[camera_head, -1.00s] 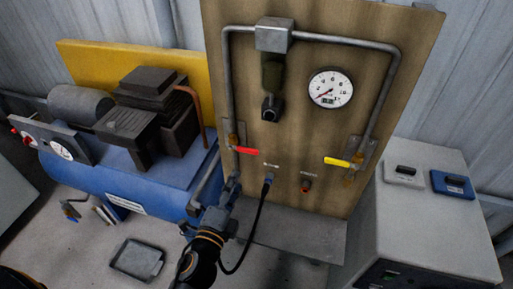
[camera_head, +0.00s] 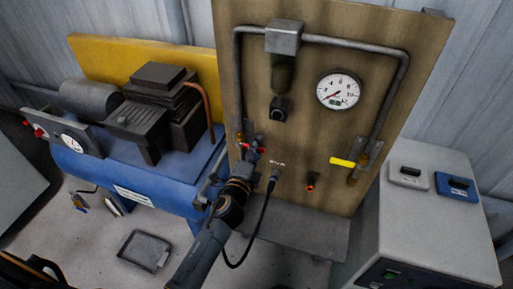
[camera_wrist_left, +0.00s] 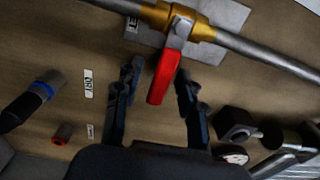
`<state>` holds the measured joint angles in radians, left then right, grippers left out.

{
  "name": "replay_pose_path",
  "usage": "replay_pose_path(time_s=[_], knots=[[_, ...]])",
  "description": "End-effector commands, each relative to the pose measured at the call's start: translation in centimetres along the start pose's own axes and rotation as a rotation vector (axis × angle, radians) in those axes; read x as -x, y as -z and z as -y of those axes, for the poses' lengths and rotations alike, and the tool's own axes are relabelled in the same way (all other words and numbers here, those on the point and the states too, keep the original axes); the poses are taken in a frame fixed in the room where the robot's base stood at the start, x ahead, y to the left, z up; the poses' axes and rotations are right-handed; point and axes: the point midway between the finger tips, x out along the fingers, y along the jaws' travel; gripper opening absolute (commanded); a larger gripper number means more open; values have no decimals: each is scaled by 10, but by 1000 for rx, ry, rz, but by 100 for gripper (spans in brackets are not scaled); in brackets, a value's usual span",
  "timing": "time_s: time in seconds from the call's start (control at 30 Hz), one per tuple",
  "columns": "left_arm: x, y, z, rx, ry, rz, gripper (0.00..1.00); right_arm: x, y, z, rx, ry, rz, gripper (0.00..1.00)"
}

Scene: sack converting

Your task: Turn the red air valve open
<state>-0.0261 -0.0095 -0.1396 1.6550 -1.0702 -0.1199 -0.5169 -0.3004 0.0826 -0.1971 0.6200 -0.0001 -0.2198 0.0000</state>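The red valve handle (camera_wrist_left: 164,78) is on a brass valve body (camera_wrist_left: 197,27) in a grey pipe on the wooden panel. In the left wrist view the handle reaches between the two fingers of my left gripper (camera_wrist_left: 158,88), which is open, with a gap on both sides. In the head view my left gripper (camera_head: 252,147) is at the panel and hides most of the red handle (camera_head: 260,149). The pressure gauge (camera_head: 338,90) is at the upper right of the panel. My right gripper is not in view.
A yellow handle (camera_head: 343,162) sits on the right pipe. A black hose (camera_head: 257,228) hangs from the panel beside my left arm. A blue compressor tank (camera_head: 150,178) stands left, a grey cabinet (camera_head: 440,229) right. A tray (camera_head: 145,251) lies on the floor.

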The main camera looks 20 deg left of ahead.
Motion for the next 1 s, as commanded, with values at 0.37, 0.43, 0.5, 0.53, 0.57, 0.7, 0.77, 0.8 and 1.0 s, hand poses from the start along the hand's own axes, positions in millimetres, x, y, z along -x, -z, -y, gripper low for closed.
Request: replay_pose_path(time_s=[0.37, 0.43, 0.5, 0.53, 0.57, 0.7, 0.77, 0.8, 1.0], knots=[[0, 0, 0, 0, -1, 0, 0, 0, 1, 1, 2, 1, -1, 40], [0, 0, 0, 0, -1, 0, 0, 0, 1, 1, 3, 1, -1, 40], [0, 0, 0, 0, -1, 0, 0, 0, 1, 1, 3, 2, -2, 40], [0, 0, 0, 0, -1, 0, 0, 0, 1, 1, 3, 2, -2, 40], [1, 0, 0, 0, -1, 0, 0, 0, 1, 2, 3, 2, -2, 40], [1, 0, 0, 10, -1, 0, 0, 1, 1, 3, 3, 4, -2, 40], [1, 0, 1, 22, -1, 0, 0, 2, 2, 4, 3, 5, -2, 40], [1, 0, 2, 34, -1, 0, 0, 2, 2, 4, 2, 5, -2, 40], [1, -1, 9, 134, -1, 1, 0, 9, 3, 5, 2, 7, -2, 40]])
